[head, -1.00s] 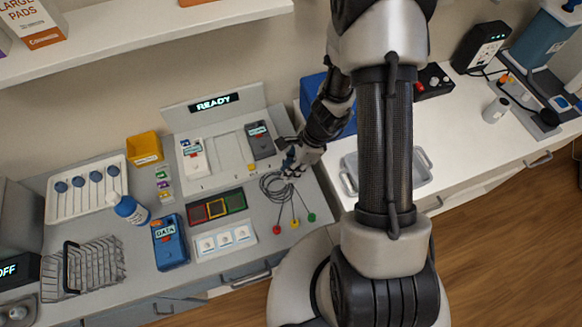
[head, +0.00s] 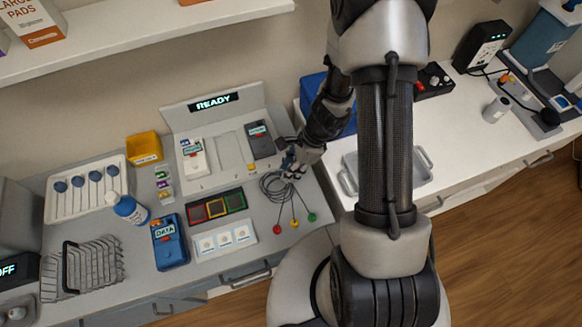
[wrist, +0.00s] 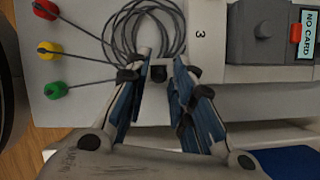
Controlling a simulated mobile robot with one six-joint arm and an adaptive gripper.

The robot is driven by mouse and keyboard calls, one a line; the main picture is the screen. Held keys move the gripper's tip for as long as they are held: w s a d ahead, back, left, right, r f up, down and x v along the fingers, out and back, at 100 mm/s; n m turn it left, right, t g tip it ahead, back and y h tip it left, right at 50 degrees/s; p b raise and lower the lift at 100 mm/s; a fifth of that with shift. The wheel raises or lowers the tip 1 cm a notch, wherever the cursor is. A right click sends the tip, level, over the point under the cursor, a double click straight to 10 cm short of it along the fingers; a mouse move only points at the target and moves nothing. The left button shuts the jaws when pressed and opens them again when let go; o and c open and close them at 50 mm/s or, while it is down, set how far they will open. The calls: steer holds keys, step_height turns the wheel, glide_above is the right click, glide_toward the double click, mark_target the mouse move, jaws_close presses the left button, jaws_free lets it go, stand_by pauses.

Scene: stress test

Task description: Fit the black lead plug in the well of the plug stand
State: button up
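In the wrist view the black lead plug (wrist: 158,73) shows as a small dark block between my fingertips. My gripper (wrist: 160,64) is open around it, with a narrow gap visible on each side. In the head view my gripper (head: 294,170) is low over the right end of the grey counter, beside the coiled grey cable (head: 272,186). The coil also shows in the wrist view (wrist: 147,22), just beyond the fingertips. Its leads end in red (head: 277,229), yellow (head: 295,223) and green (head: 311,217) tips. I cannot clearly make out the plug stand or its well; the fingers cover that area.
A metal tray (head: 424,165) stands right on the white counter.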

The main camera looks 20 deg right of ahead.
steer(key=shift+r, duration=0.15)
steer(key=shift+r+p, duration=1.75)
steer(key=shift+r, duration=0.15)
steer(key=shift+o, duration=0.4)
steer(key=o, duration=0.5)
steer(key=shift+r+p, duration=1.2)
steer(key=shift+r, duration=0.3)
